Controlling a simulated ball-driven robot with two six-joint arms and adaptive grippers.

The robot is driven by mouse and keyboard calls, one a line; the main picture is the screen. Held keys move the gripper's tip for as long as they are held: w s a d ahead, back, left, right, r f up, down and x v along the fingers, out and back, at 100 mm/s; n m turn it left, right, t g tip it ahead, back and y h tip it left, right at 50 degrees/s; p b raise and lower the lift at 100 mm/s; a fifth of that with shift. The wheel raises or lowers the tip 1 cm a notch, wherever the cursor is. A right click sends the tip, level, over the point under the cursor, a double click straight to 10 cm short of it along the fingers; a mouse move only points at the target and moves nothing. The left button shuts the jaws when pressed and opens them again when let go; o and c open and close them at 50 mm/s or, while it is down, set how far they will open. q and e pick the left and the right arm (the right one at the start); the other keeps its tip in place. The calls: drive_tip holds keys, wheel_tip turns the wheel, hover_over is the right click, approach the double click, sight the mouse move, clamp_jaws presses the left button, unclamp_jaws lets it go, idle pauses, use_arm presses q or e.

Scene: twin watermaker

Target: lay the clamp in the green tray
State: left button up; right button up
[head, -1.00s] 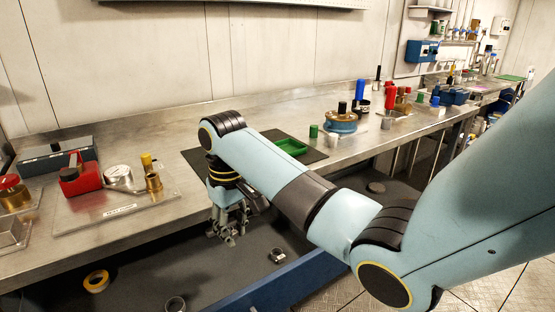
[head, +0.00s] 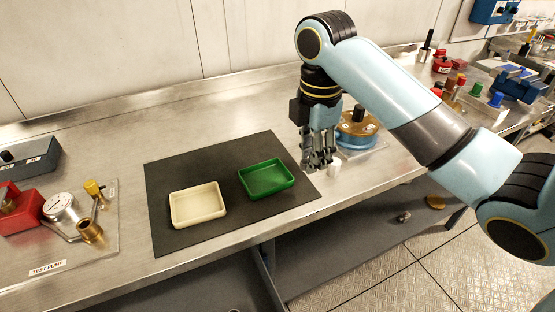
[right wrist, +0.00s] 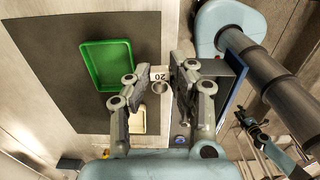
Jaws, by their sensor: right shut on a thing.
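The green tray (head: 265,178) lies empty on a dark mat on the bench; it also shows in the right wrist view (right wrist: 105,65). My right gripper (head: 318,163) is above the bench, to the right of the tray near the mat's right edge. In the head view the fingers mostly hide the clamp. A small white shape shows by the fingertips; I cannot tell if it belongs to the clamp. My left gripper is out of view.
A cream tray (head: 198,205) sits left of the green one on the mat (head: 235,215). A blue round pot (head: 358,130) stands close behind my right gripper. The test pump board (head: 100,235) is at the left. The mat around the trays is clear.

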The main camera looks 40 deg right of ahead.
hover_over(270, 179)
wheel_tip(270, 179, down, 6)
drive_tip(key=shift+f, duration=0.2)
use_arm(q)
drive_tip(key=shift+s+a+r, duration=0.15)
use_arm(e)
drive_tip(key=shift+f, duration=2)
drive_tip(key=shift+f, duration=0.15)
drive_tip(key=o, duration=0.9)
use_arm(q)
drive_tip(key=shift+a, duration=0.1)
use_arm(e)
wheel_tip(270, 179, up, 12)
drive_tip(key=shift+r, duration=0.2)
drive_tip(key=shift+f, duration=0.1)
